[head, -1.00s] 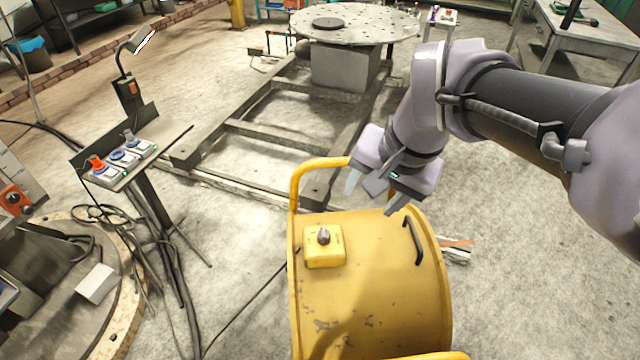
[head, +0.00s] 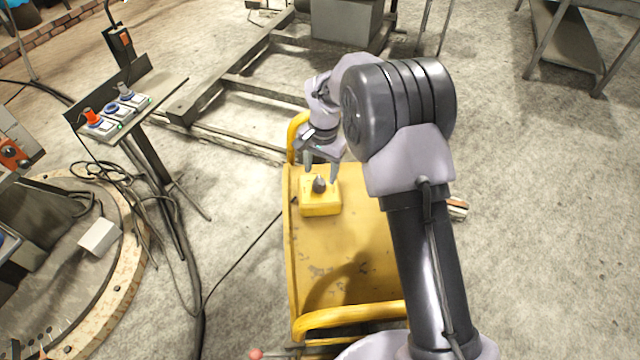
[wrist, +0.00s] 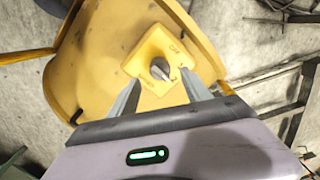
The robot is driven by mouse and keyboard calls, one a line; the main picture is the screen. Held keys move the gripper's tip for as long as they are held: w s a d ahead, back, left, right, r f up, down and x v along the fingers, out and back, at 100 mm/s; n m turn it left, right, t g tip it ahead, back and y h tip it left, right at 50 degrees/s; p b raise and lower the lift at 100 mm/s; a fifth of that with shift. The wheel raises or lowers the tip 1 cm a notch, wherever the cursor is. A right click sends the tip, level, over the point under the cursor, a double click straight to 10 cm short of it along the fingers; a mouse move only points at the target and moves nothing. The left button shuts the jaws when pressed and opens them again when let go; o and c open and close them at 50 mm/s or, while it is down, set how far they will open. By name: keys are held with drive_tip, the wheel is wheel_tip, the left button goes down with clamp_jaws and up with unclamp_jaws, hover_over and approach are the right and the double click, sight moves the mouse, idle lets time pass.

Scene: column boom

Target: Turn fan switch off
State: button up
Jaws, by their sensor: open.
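The fan is a yellow drum-shaped housing (head: 310,260) with tube handles, standing on the floor. On its top is a yellow switch box (head: 320,207) with a dark rotary knob (head: 319,184). In the wrist view the knob (wrist: 160,69) sits on the box (wrist: 158,45) with lettering around it, too small to read surely. My gripper (head: 320,172) is open just above the knob. In the wrist view its two fingers (wrist: 160,93) point toward the knob, one on each side and slightly short of it. I cannot tell whether they touch it.
A stand (head: 150,100) with several sockets is at the left, with cables on the floor. A round platform (head: 70,230) lies at lower left. A metal floor frame (head: 240,110) is behind the fan.

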sight(320, 179)
wheel_tip(320, 179, down, 4)
drive_tip(key=shift+w+a+f+b, duration=0.1)
drive_tip(key=shift+f+b, duration=0.15)
drive_tip(key=shift+b, duration=0.25)
clamp_jaws()
